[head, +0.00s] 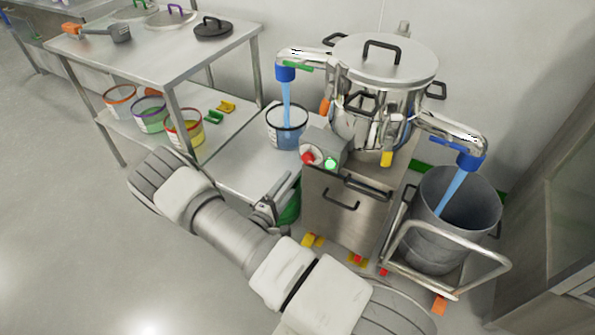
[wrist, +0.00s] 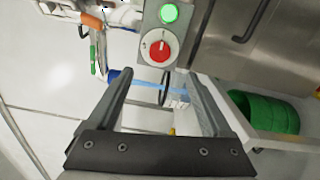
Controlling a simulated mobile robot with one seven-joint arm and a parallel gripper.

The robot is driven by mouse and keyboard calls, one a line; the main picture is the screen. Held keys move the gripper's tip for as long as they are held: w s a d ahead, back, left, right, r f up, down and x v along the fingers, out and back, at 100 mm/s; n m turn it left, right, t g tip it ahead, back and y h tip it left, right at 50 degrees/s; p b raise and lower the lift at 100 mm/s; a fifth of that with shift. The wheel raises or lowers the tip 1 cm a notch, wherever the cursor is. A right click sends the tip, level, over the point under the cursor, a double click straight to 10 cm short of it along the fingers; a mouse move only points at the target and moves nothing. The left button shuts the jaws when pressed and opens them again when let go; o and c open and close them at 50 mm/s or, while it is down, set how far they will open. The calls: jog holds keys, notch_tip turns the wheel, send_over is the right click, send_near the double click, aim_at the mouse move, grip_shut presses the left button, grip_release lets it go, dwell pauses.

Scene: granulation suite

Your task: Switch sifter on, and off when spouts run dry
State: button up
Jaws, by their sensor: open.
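The sifter (head: 386,55) stands at the back with its lid on. Blue streams leave both spouts: the left spout (head: 285,70) pours into a clear bucket (head: 287,128), the right spout (head: 471,150) into a grey bin (head: 457,215). The grey control box (head: 328,143) has a red knob (head: 308,156) and a green lamp (head: 330,163) that looks lit. In the wrist view, the red knob (wrist: 160,48) and bright green lamp (wrist: 169,13) sit beyond the fingertips. My gripper (head: 275,200) is open and empty, in front of the box; its open fingers also show in the wrist view (wrist: 163,85).
The grey bin stands in a wheeled cart (head: 448,262) at right. A steel table (head: 160,55) at left holds lids and a scoop (head: 112,33), with coloured-rim buckets (head: 150,113) on its lower shelf. A green object (wrist: 264,112) lies near my gripper. The floor at left is clear.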

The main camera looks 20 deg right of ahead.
jog(key=v, duration=0.5)
jog(key=shift+a, duration=0.1)
dwell(3.2)
